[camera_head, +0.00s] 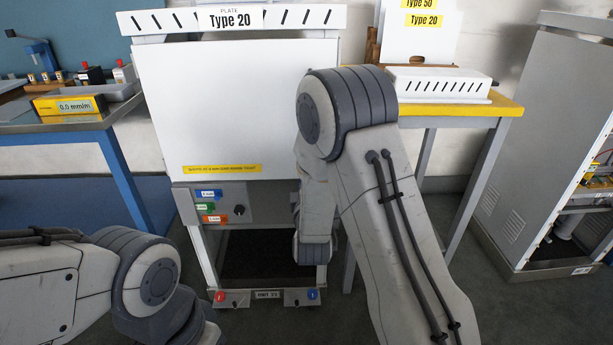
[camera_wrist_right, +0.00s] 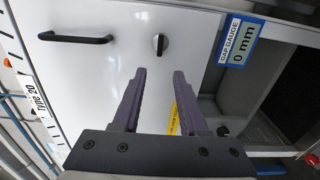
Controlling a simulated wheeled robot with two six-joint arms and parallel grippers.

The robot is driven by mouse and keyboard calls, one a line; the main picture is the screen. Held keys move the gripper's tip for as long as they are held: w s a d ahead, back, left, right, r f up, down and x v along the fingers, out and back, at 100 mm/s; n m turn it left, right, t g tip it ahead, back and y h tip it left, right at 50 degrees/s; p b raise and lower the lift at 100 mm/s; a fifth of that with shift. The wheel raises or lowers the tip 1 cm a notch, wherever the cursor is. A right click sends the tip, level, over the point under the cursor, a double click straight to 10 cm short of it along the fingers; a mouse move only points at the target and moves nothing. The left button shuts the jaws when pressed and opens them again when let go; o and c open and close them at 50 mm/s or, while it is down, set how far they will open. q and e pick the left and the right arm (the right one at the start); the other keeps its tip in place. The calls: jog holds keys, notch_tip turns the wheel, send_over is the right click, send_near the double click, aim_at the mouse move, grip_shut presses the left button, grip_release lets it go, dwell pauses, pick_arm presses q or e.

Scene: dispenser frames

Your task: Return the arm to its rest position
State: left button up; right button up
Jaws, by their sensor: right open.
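My right arm (camera_head: 385,200) reaches forward in the head view, in front of the white dispenser (camera_head: 235,105) labelled "Type 20". Its gripper is hidden there behind the arm's links. In the right wrist view my right gripper (camera_wrist_right: 159,74) is open, with two dark fingers apart and nothing between them. I cannot tell how far the fingertips are from the face. My left arm (camera_head: 110,285) is at the lower left, and its gripper is out of view.
A blue bench (camera_head: 112,165) with a yellow gauge box (camera_head: 70,105) stands left. A yellow-edged table (camera_head: 480,108) with a white slotted box (camera_head: 440,85) stands right, close behind my right arm. A grey cabinet (camera_head: 545,130) is at the far right. An open dark bay lies below the dispenser panel.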

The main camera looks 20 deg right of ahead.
jog(key=shift+s, duration=0.1)
dwell(0.3)
jog(key=s+a+f+m+g+y, duration=0.1)
jog(key=s+a+m+g+y, duration=0.1)
jog(key=s+a+g+y, duration=0.45)
jog(key=s+a+f+m+g+y, duration=0.25)
jog(key=s+a, duration=0.45)
jog(key=a, duration=0.6)
jog(key=s+d+r+m+g+h, duration=0.15)
jog(key=s+g, duration=0.25)
jog(key=s, duration=0.8)
jog(key=s+d+r+m+g+h, duration=0.15)
jog(key=s+g, duration=0.25)
jog(key=s, duration=0.7)
notch_tip(320, 180, up, 23)
jog(key=p, duration=2.4)
jog(key=shift+w+d+r, duration=0.1)
